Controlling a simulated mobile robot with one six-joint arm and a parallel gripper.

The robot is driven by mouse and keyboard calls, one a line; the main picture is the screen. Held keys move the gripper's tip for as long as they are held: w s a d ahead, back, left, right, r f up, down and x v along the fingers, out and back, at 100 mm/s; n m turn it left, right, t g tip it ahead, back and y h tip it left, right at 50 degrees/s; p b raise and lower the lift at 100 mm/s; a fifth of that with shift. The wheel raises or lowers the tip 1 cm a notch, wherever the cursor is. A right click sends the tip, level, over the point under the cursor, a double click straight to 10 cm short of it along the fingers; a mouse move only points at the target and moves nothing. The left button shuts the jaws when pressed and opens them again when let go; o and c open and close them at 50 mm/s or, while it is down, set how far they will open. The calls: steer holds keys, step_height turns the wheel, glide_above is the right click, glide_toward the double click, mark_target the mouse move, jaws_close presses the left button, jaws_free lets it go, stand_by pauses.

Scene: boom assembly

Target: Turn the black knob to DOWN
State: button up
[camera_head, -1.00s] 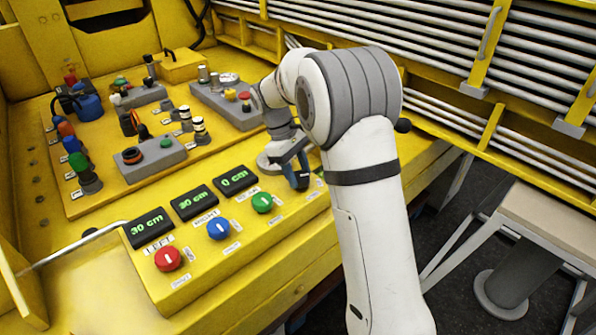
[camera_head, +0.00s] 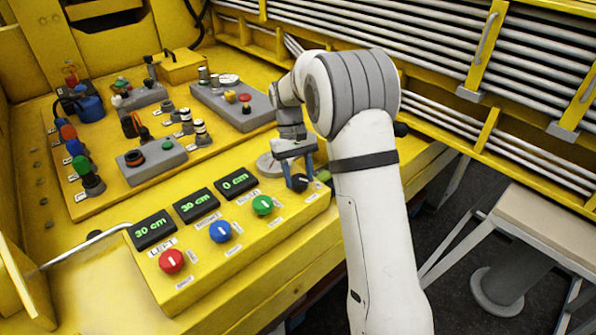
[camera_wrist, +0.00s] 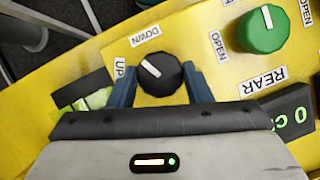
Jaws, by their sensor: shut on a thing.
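The black knob (camera_wrist: 159,74) sits on the yellow panel between the blue fingers of my gripper (camera_wrist: 161,84), which is shut on it. Its white pointer line is slanted to the upper left in the wrist view, between the UP label (camera_wrist: 120,72) and the DOWN label (camera_wrist: 145,36). In the head view my gripper (camera_head: 297,170) is over the black knob (camera_head: 298,183) at the panel's right end, and the knob is partly covered by the fingers.
A green knob (camera_wrist: 262,29) is beside the black one, near the OPEN and REAR labels. Blue (camera_head: 220,231) and red (camera_head: 171,260) knobs stand farther left, below green-lit displays (camera_head: 196,204).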

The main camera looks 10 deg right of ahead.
steer(key=m+y, duration=0.2)
steer(key=m, duration=0.3)
steer(key=shift+d+p, duration=0.15)
steer(key=shift+p, duration=0.15)
stand_by(0.4)
steer(key=o, duration=1)
steer(key=v, duration=0.7)
steer(key=shift+w+r+b, duration=0.2)
steer(key=shift+r+b, duration=0.15)
steer(key=shift+b, duration=0.05)
